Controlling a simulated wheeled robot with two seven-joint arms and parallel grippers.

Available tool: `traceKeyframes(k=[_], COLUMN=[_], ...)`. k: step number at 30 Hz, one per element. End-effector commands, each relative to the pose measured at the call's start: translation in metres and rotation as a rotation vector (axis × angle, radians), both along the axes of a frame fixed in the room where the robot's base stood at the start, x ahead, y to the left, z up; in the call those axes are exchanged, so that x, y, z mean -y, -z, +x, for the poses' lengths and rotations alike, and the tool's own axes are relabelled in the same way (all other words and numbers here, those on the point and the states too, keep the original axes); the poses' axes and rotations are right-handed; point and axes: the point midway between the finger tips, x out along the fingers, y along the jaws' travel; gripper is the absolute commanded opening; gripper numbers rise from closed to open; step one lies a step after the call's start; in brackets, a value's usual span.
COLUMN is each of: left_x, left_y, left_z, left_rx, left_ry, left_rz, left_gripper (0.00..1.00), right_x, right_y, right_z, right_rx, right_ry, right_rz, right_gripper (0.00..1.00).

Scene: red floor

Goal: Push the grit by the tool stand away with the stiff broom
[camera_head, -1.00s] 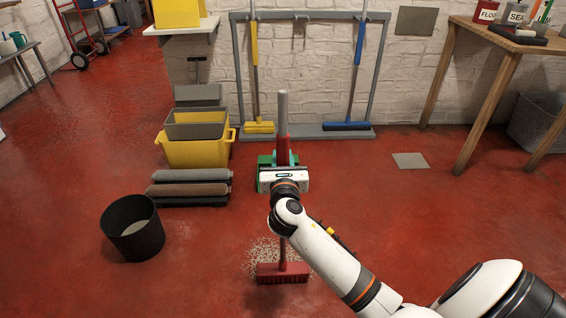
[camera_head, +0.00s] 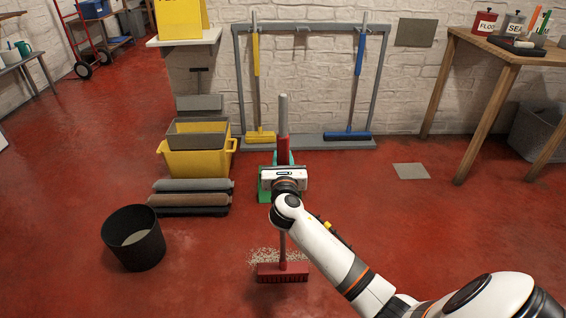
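The stiff broom stands nearly upright, with a red head (camera_head: 282,272) on the floor and a red handle with a grey upper end (camera_head: 283,118). My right gripper (camera_head: 283,172) is at the handle, shut on it as far as I can see; its fingers are mostly hidden behind its white body. The pale grit (camera_head: 278,256) lies in a thin band along the far side of the broom head. The grey tool stand (camera_head: 238,90) is against the wall beyond, holding a yellow broom (camera_head: 260,136) and a blue broom (camera_head: 348,135). My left gripper is out of view.
A green object (camera_head: 264,190) is partly hidden behind my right gripper. To the left are a black bucket (camera_head: 133,252), stacked rolls (camera_head: 190,185) and a yellow bin (camera_head: 198,163). A wooden table (camera_head: 500,50) stands at right.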

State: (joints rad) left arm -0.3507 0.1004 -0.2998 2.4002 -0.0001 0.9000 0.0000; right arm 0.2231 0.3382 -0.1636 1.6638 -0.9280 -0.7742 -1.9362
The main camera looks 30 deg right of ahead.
Motion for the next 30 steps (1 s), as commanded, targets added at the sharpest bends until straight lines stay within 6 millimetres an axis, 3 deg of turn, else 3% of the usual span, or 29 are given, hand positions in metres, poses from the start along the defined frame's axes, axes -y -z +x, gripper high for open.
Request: traceKeyframes(k=[8, 21, 30], left_x=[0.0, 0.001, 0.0], left_y=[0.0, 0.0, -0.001], left_z=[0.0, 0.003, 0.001], left_rx=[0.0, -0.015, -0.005], left_ry=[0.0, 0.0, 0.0], left_rz=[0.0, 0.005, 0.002], left_gripper=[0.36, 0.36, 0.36], right_x=[0.001, 0.022, 0.024], right_y=[0.0, 0.0, 0.0], right_z=[0.001, 0.034, 0.037], right_rx=[0.001, -0.002, -0.002], right_ry=[0.0, 0.001, 0.0], right_rz=[-0.002, -0.003, -0.003], right_gripper=[0.0, 0.0, 0.0])
